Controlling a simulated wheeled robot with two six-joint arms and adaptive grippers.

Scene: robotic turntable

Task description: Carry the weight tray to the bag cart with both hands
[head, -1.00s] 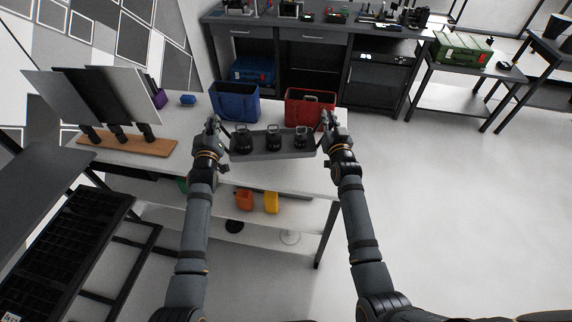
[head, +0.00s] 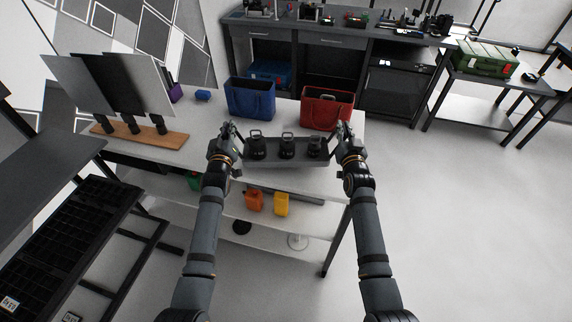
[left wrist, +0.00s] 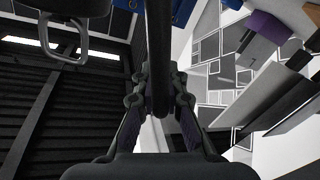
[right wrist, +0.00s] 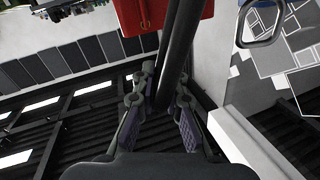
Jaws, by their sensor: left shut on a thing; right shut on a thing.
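The grey weight tray (head: 287,161) shows in the head view with three black weights with loop handles, such as the middle one (head: 287,147), standing in it. My left gripper (head: 231,136) is shut on the tray's left end and my right gripper (head: 346,134) on its right end. The tray looks level over the front of the white bag cart (head: 205,130); I cannot tell whether it touches the top. A dark bar (left wrist: 160,70) runs between the fingers in the left wrist view, and another (right wrist: 178,60) in the right wrist view.
A blue bag (head: 250,101) and a red bag (head: 328,110) stand on the cart behind the tray. A wooden stand (head: 140,140) with dark panels is at left. Orange (head: 254,202) and yellow (head: 281,205) containers sit on the lower shelf. Floor (head: 460,220) at right is clear.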

